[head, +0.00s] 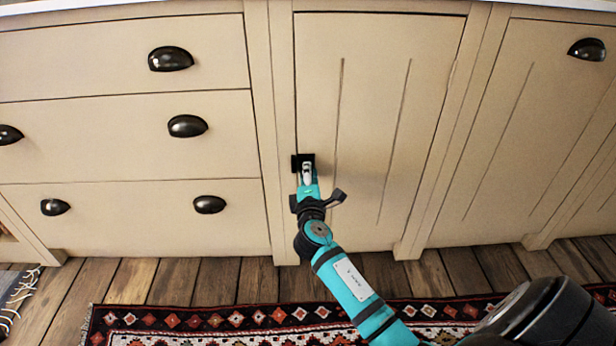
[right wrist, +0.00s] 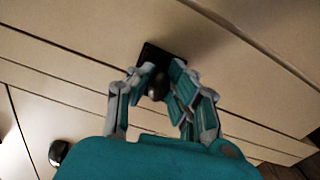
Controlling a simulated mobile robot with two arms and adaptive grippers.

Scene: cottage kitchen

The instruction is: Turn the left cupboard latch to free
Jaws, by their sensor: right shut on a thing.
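The left cupboard latch is a black plate (head: 297,159) at the left edge of the cream cupboard door (head: 385,90), about two thirds of the way down. My right gripper (head: 307,171) is at the latch and covers much of it in the head view. In the right wrist view, the black latch plate (right wrist: 150,53) lies just beyond the fingertips. A dark knob (right wrist: 157,88) shows between the two fingers, and the gripper is shut on it. The knob's angle is hard to read because the fingers partly hide it. My left gripper is not in view.
Drawers with dark cup pulls (head: 187,126) stand left of the door. Another cream door with a cup pull (head: 587,49) is at the right. A patterned rug (head: 235,320) lies on the wooden floor (head: 240,281) in front.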

